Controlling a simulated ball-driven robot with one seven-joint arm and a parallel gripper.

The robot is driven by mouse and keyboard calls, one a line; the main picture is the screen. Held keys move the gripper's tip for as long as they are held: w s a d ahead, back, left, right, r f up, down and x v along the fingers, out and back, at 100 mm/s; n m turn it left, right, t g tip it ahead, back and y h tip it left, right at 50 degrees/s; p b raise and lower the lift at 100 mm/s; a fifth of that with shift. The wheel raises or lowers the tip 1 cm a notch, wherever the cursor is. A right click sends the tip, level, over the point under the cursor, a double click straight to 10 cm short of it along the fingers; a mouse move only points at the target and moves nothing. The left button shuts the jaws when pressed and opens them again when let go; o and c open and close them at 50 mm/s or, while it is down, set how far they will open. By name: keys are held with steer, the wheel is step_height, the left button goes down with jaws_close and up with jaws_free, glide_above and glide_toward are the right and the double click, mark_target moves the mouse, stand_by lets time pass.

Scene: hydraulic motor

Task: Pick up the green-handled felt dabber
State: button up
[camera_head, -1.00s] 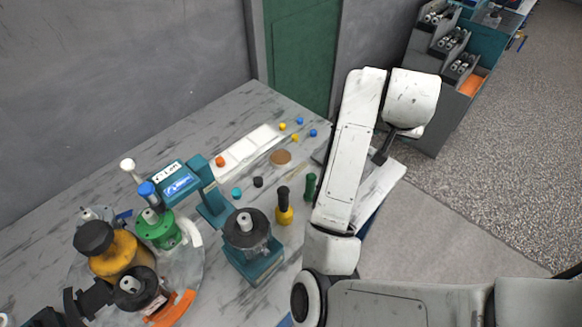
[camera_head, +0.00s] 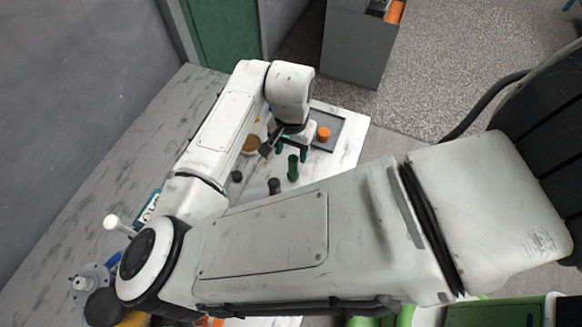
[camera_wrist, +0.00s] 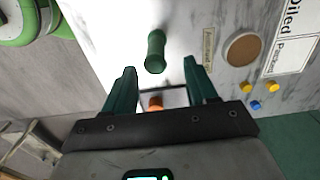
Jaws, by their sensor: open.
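The green-handled felt dabber (camera_head: 293,169) stands on the marble-topped bench, right of the black handle. In the wrist view its green handle (camera_wrist: 155,52) shows ahead of my gripper, roughly in line with the gap between the fingers. My gripper (camera_head: 291,151) is open and empty, with dark green fingers, close beyond the dabber in the head view. Its fingers also show in the wrist view (camera_wrist: 160,68), one on each side of the gap. The dabber's felt end is not clear in either view.
An orange part (camera_head: 323,134) sits on a grey tray (camera_head: 336,122) beside my gripper. A black handle (camera_head: 274,186) and a small black piece (camera_head: 237,177) stand nearby. A brown disc (camera_wrist: 242,49) and small yellow (camera_wrist: 246,87) and blue (camera_wrist: 257,105) pieces lie to the right.

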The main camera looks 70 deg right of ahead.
mark_target(293, 164)
steer(key=shift+s+a+f+p, duration=0.15)
steer(key=shift+f+p, duration=0.25)
steer(key=shift+f, duration=1.15)
steer(key=shift+s+f+p, duration=0.15)
steer(key=shift+f+p, duration=0.25)
steer(key=shift+f, duration=1.15)
jaws_close()
